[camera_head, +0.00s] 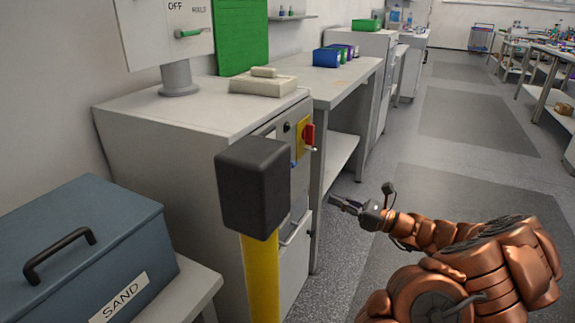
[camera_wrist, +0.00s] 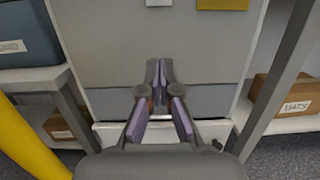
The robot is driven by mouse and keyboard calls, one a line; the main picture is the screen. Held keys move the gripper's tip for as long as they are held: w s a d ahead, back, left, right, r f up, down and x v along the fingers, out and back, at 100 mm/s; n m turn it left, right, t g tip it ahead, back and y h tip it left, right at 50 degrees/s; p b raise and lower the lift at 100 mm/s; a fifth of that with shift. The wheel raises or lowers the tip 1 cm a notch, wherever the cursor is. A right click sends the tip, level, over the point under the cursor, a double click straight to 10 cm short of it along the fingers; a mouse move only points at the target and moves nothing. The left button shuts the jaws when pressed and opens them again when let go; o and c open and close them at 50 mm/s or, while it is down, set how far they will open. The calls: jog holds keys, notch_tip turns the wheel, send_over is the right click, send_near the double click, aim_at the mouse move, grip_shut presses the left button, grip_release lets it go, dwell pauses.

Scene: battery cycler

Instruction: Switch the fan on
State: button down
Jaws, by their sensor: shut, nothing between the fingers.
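The grey cabinet (camera_head: 180,160) stands at centre left in the head view. Its front carries a red switch handle (camera_head: 309,136) on a yellow plate (camera_head: 300,140), with a small black knob (camera_head: 286,127) beside it. A panel (camera_head: 150,35) above the cabinet has a green lever (camera_head: 190,33) and the word OFF; its other label is too small to read. I cannot tell which control is the fan's. My gripper (camera_head: 343,203) is shut and empty, in front of the cabinet and below the red handle. In the wrist view my gripper (camera_wrist: 159,75) points at the cabinet front (camera_wrist: 160,45).
A yellow post with a black head (camera_head: 255,185) stands close before the cabinet. A blue SAND box (camera_head: 85,250) is at left. A bench (camera_head: 345,80) and a box marked MATS (camera_wrist: 284,98) are right of the cabinet. The aisle floor (camera_head: 440,180) is clear.

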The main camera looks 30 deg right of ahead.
jog(key=shift+w+a, duration=0.1)
jog(key=shift+w, duration=0.2)
jog(key=shift+w+a, duration=0.1)
jog(key=w+a+r+b, duration=0.3)
jog(key=w+a+r, duration=0.2)
jog(key=w, duration=0.3)
jog(key=shift+w+r, duration=0.25)
dwell(0.3)
jog(key=shift+a, duration=0.1)
